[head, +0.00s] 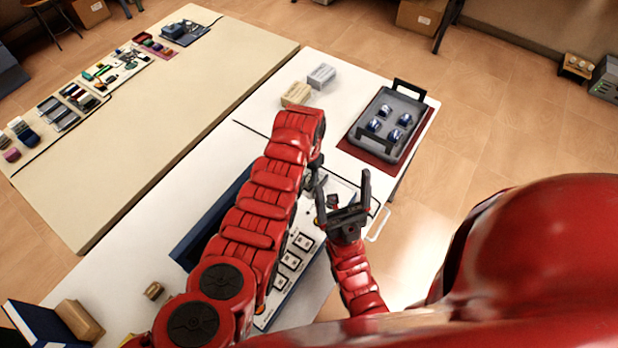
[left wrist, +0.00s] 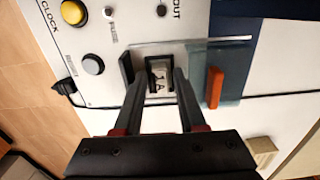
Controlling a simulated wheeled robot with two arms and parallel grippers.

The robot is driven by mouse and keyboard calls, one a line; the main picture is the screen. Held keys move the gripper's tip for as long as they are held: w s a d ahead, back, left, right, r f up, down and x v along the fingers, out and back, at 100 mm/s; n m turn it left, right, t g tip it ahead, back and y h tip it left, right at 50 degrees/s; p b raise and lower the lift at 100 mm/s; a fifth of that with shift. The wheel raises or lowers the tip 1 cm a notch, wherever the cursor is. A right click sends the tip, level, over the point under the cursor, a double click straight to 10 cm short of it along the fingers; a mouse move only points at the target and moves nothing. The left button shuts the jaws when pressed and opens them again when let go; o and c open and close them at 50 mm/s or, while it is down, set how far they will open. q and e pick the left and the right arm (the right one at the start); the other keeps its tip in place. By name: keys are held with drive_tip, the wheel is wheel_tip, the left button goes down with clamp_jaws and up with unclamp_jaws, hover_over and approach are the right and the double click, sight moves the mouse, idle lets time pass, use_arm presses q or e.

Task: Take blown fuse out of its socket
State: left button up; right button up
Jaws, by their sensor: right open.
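In the left wrist view the fuse (left wrist: 160,84), a small pale block with an "A" on it, sits in a dark socket (left wrist: 127,68) on the white panel (left wrist: 100,45). The fingers of my left gripper (left wrist: 161,72) stand on either side of the fuse. I cannot tell whether they press on it. A translucent cover (left wrist: 232,84) with an orange tab (left wrist: 214,87) lies to the right of the socket. In the head view my left gripper (head: 316,182) is mostly hidden by its arm. My right gripper (head: 343,192) is open and empty, close beside it over the panel's edge.
Yellow (left wrist: 73,12) and grey (left wrist: 93,64) buttons are on the panel. A grey tray (head: 386,122) with several blue-and-white parts lies on a red mat (head: 365,153) at the back right. Two small boxes (head: 296,94) (head: 321,76) stand behind my left arm. A beige table (head: 150,125) is at left.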

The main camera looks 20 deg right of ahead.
use_arm(q)
drive_tip(key=shift+f, duration=0.1)
clamp_jaws()
idle(0.5)
